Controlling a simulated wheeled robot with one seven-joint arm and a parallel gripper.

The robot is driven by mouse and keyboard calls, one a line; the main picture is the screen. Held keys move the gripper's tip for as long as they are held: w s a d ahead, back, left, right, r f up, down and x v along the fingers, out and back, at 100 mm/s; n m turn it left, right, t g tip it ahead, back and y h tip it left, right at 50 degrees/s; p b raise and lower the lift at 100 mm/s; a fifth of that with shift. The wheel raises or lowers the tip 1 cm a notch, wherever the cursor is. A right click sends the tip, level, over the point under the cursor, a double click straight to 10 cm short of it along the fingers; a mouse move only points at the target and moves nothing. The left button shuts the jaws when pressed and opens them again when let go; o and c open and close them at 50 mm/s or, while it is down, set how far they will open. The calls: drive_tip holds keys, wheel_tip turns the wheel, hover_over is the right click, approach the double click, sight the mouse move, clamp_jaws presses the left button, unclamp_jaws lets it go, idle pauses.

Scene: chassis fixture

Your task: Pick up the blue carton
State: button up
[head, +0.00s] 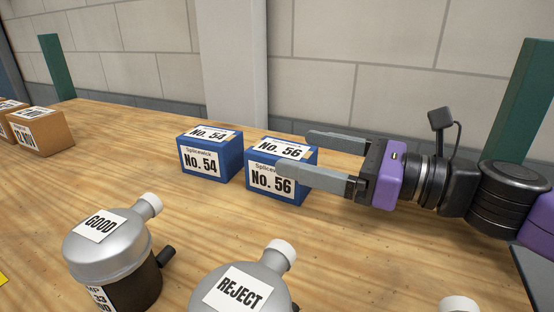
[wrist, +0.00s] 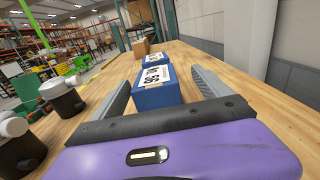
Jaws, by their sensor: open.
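Two blue cartons with white labels stand upright on the wooden table. Carton No. 56 (head: 270,182) is the nearer one to my gripper (head: 293,153), and carton No. 54 (head: 204,160) stands to its left. My gripper comes in from the right with its jaws open. One finger passes in front of the upper part of No. 56 and the other behind it. In the wrist view, No. 56 (wrist: 158,95) lies between the two fingers, with a gap visible on each side. No. 54 (wrist: 153,59) is directly beyond it.
A canister marked GOOD (head: 105,250) and one marked REJECT (head: 243,290) stand at the front. Brown boxes (head: 40,132) are at the far left. A wall (head: 330,80) with a pillar (head: 234,60) runs behind the table (head: 170,215).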

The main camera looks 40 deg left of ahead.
sight(271, 146)
drive_tip(key=a+p, duration=0.1)
drive_tip(key=a, duration=0.1)
drive_tip(key=s+a+p, duration=0.1)
drive_tip(key=a, duration=0.1)
drive_tip(key=s+a+p, duration=0.1)
drive_tip(key=a, duration=0.1)
drive_tip(key=shift+a+f, duration=0.2)
drive_tip(key=shift+a, duration=0.4)
drive_tip(key=shift+c, duration=0.2)
drive_tip(key=shift+r, duration=0.1)
drive_tip(key=c, duration=1.7)
